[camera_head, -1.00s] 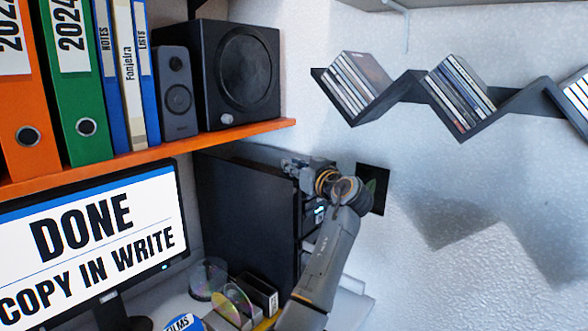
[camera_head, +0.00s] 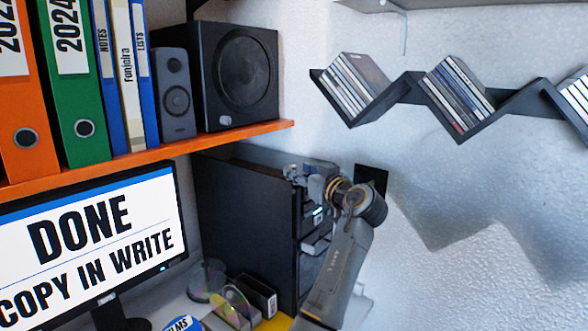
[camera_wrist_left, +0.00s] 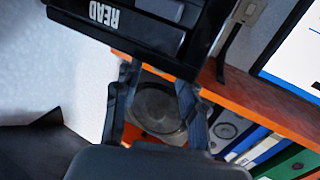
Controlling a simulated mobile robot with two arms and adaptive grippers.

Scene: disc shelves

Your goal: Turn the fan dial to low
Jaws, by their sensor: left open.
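The black computer tower (camera_head: 245,220) stands under the orange shelf, its front facing right. A small lit panel (camera_head: 317,217) shows on that front. My left gripper (camera_head: 298,173) is at the upper front edge of the tower. In the left wrist view its two fingers (camera_wrist_left: 157,78) are apart with nothing between them, just below the tower's edge in the picture. I cannot make out the fan dial. My right gripper is not in view.
Speakers (camera_head: 238,75) and binders (camera_head: 80,90) stand on the orange shelf (camera_head: 150,158) above. A monitor (camera_head: 95,240) is at left. Discs (camera_head: 232,305) and a small dark box (camera_head: 258,295) lie on the desk. A zigzag disc shelf (camera_head: 400,95) hangs on the right wall.

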